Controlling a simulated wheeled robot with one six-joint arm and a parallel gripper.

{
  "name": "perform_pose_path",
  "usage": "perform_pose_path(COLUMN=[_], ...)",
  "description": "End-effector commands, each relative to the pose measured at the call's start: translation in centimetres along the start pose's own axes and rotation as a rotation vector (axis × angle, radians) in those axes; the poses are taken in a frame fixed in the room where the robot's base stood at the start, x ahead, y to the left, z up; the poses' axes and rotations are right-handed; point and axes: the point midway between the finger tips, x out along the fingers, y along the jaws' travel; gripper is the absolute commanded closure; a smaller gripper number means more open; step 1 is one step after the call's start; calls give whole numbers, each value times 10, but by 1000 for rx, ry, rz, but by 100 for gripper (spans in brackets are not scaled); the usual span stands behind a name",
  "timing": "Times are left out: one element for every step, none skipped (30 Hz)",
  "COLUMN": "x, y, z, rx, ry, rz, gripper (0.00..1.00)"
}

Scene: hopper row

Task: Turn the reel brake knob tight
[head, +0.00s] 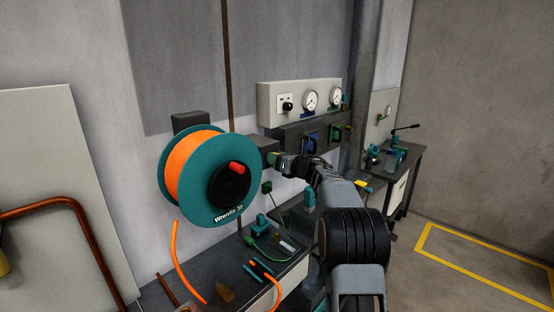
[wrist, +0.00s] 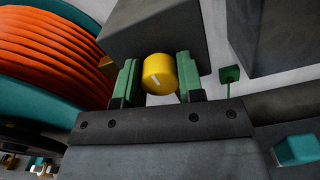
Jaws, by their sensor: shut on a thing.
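The reel brake knob (wrist: 159,74) is yellow with a white pointer mark, on the face of a dark grey block (wrist: 155,30). The mark slants toward the upper left in the wrist view. My gripper (wrist: 158,82) has green-padded fingers on either side of the knob and is shut on it. In the head view my gripper (head: 277,160) reaches the block just right of the reel, and the knob is mostly hidden there. The teal reel (head: 205,205) with orange hose (head: 184,165) stands close to the left; it also fills the wrist view's left side (wrist: 50,50).
A pale gauge panel (head: 270,92) with dials is on the wall behind my arm. Below is a bench (head: 290,275) with loose teal, green and orange items. A copper pipe (head: 75,205) is at left. Open floor with a yellow outline (head: 480,270) lies at right.

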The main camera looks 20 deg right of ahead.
Motion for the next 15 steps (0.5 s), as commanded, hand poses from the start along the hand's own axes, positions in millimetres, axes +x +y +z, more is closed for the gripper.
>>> perform_pose_path(x=[0,0,0,0,0,0,0,0,0,0,0,0,0,0,0], y=[0,0,0,0,0,0,0,0,0,0,0,0,0,0,0], z=[0,0,0,0,0,0,0,0,1,1,1,1,1,1,1], rx=[0,1,3,6,10,17,25,34,51,65,82,107,128,151,183], ry=[0,0,0,0,0,0,0,0,0,0,0,0,0,0,0], rz=[-1,-1,-1,-1,-1,-1,-1,-1,-1,-1,-1,-1,-1,-1,-1], gripper=[88,88,88,88,88,88,88,88,88,88,88,88,88,88,88])
